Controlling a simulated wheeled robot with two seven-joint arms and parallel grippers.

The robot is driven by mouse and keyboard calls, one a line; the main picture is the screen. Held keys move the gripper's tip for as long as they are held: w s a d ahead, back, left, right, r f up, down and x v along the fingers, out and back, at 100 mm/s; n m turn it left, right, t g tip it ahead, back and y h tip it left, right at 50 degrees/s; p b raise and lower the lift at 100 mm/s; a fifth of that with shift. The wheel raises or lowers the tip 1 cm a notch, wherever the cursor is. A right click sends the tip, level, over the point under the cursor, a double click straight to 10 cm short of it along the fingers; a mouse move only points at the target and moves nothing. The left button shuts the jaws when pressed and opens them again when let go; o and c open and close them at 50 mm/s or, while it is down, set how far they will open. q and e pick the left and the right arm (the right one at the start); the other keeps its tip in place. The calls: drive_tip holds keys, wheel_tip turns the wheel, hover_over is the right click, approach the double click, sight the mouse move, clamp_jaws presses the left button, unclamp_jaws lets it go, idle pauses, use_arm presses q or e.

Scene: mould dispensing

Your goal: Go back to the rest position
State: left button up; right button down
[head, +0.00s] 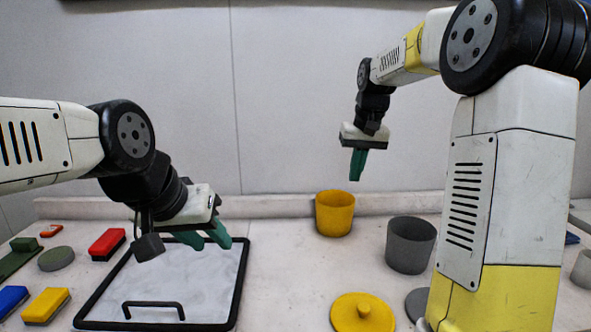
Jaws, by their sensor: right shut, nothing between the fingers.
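My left gripper (212,244) has green fingers and hangs over the far part of the black-framed tray (238,290). Its two fingertips show apart with nothing seen between them, so it looks open. My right gripper (357,178) is raised at the back, above and slightly right of the yellow cup (335,213). Its green fingers point down, shut together and empty, clear of the cup.
A grey cup (410,245) stands right of the yellow one. A yellow knobbed lid (362,314) lies in front. Red (107,244), yellow (46,305) and blue (12,300) blocks and a grey-green disc (56,259) lie at left. A wall closes the back.

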drive_tip(key=s+a+f+t+y, duration=0.1)
drive_tip(key=s+t, duration=0.3)
drive_tip(key=s, duration=2.3)
drive_tip(key=shift+s+a+f, duration=0.15)
drive_tip(key=shift+a+f, duration=0.1)
drive_tip(key=shift+a, duration=0.25)
